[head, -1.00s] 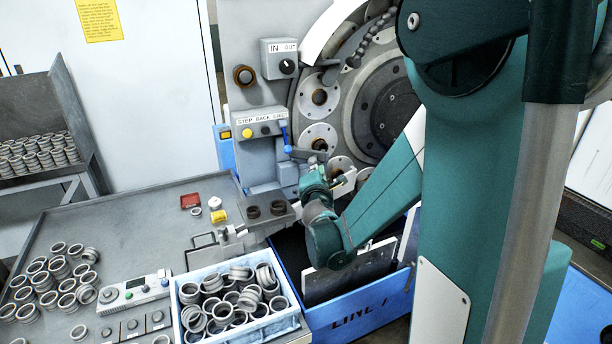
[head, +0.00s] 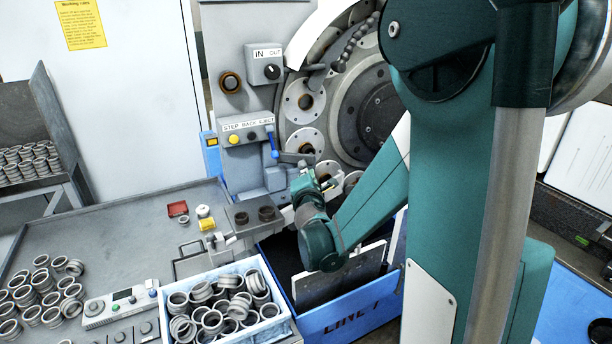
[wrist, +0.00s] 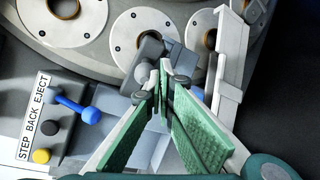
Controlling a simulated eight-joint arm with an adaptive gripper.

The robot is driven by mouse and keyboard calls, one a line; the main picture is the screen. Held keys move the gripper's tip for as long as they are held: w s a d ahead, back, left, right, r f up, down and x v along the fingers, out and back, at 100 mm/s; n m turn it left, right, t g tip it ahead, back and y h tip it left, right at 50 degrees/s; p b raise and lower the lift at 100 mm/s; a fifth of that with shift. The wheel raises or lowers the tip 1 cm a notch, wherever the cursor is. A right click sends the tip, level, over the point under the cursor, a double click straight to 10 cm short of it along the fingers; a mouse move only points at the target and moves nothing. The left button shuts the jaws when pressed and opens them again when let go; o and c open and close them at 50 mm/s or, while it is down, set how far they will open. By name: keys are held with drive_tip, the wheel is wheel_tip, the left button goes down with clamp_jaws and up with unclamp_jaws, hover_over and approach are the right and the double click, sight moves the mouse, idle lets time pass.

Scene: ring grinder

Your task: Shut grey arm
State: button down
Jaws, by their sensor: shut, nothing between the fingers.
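The grey arm (head: 292,158) is a short dark lever at the front of the ring grinder, below the big round disc and just right of the blue-knobbed lever. In the wrist view the grey arm (wrist: 149,52) shows its blocky end in front of a pale round flange, just beyond my fingertips. My gripper (wrist: 163,78) is shut and empty, its green-padded fingers meeting at the tips. The tips overlap the arm's lower right side in the picture; I cannot tell whether they touch. In the head view my own wrist hides most of the gripper.
The blue lever (wrist: 83,110) stands left of the fingers, by the STEP BACK EJECT panel (head: 247,130). A pale bracket (wrist: 228,65) rises close on the right. Below are a crate of rings (head: 262,333) and a blue bin (head: 345,322). Loose rings lie on the left table.

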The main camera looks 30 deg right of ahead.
drive_tip(key=s+d, duration=0.3)
drive_tip(key=s, duration=0.6)
drive_tip(key=shift+d, duration=0.15)
idle(0.6)
idle(0.5)
